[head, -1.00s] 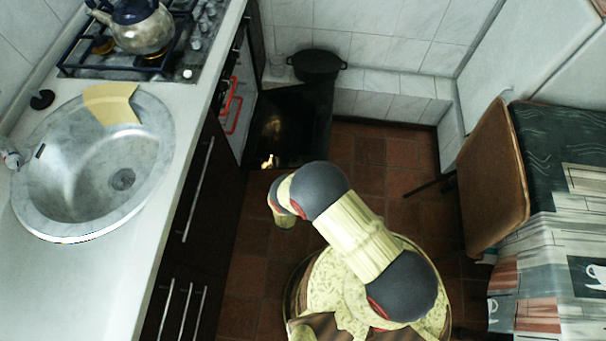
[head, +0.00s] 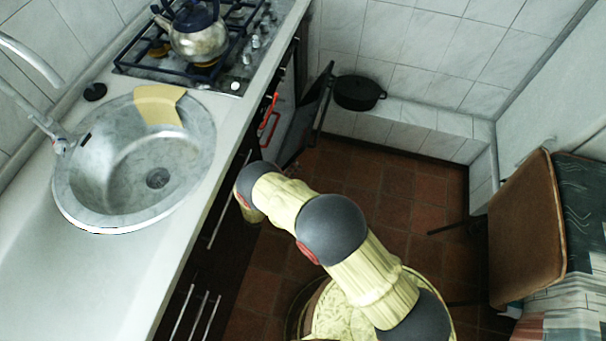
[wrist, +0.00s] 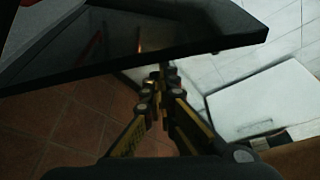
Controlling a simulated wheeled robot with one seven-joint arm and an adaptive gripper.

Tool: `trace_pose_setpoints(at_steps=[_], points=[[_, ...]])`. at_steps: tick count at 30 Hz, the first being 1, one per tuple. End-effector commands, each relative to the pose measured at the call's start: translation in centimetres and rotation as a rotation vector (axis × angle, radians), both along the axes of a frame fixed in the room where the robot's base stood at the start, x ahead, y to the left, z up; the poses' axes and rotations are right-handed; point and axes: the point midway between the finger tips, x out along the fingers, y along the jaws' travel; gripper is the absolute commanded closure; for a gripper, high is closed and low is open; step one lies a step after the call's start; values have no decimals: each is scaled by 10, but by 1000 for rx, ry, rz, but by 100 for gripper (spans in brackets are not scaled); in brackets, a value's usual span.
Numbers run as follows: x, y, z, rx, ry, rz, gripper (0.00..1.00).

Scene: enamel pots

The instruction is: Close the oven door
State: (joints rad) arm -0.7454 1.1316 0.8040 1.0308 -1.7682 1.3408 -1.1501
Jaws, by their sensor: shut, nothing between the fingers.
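The oven door (head: 316,112) is a dark panel under the stove in the head view. It stands steeply tilted, partly open, with a gap to the oven front. In the wrist view the door (wrist: 205,22) is a dark slab across the top, its thick edge running from left to right. My gripper (wrist: 158,78) is shut and empty, its fingertips close below that edge near the middle. I cannot tell whether they touch it. In the head view my gripper is hidden; my arm reaches up beside the lower cabinets.
A kettle (head: 199,36) stands on the gas stove (head: 236,86). The counter with a round sink (head: 120,170) runs along the left. A black pot (head: 358,93) sits on the tiled ledge behind the door. A brown chair (head: 527,230) stands right. Tiled floor (head: 385,195) between is clear.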

Motion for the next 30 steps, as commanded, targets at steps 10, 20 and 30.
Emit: trace_pose_setpoints(at_steps=[10,20,30], points=[[5,16,9,2,-2,2,100],[5,16,9,2,-2,2,100],[-1,-3,-2,-1,3,-1,100]])
